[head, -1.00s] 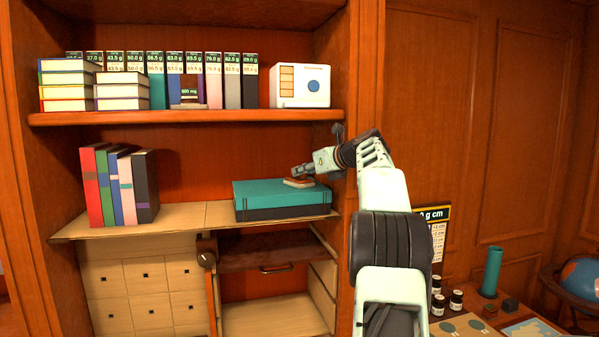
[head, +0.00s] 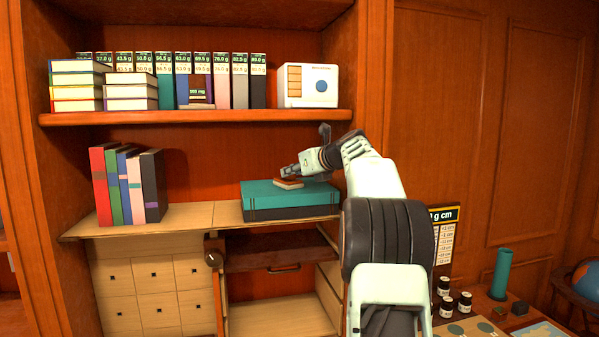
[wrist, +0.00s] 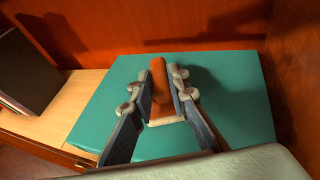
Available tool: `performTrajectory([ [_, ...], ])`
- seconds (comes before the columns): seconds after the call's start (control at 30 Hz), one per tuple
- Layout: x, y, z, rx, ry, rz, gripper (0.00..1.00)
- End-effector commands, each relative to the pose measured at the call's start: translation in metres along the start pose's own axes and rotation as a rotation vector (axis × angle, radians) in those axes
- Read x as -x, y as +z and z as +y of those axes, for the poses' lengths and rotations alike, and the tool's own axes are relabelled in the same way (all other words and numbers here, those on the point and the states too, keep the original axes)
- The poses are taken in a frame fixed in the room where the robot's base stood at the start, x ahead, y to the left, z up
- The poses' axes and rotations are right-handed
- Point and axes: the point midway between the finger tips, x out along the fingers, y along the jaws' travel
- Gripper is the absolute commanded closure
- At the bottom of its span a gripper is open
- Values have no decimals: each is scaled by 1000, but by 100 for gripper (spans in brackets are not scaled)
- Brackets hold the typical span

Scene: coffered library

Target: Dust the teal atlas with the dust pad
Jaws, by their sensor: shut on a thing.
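The teal atlas (head: 262,196) lies flat on the wooden shelf, a large book with a teal cover. Its cover also fills the middle of the wrist view (wrist: 118,88). In the wrist view the pad shows a brown-orange grip (wrist: 159,92) and a pale base. My gripper (head: 288,172) is shut on this grip, with a finger on either side (wrist: 160,95). The underside of the pad is hidden.
Several upright books (head: 128,187) stand on the left of the same shelf. An upper shelf (head: 200,116) with binders and a white box (head: 308,85) hangs above. The cabinet side wall is close on the right. Bare shelf (head: 190,215) lies between the books and atlas.

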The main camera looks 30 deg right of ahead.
Motion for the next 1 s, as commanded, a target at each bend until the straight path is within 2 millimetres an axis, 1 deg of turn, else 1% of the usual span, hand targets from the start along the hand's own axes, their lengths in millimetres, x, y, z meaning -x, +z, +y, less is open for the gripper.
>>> performTrajectory([
  [0.03, -1, 0, 4, 0, 1, 0, 100],
  [0.27, -4, 1, 11, 0, 1, 0, 100],
  [0.53, -13, 0, 33, -1, 2, 2, 100],
  [0.77, -16, 0, 40, -1, 2, 3, 100],
  [1.0, -22, 3, 59, 0, 5, 4, 100],
])
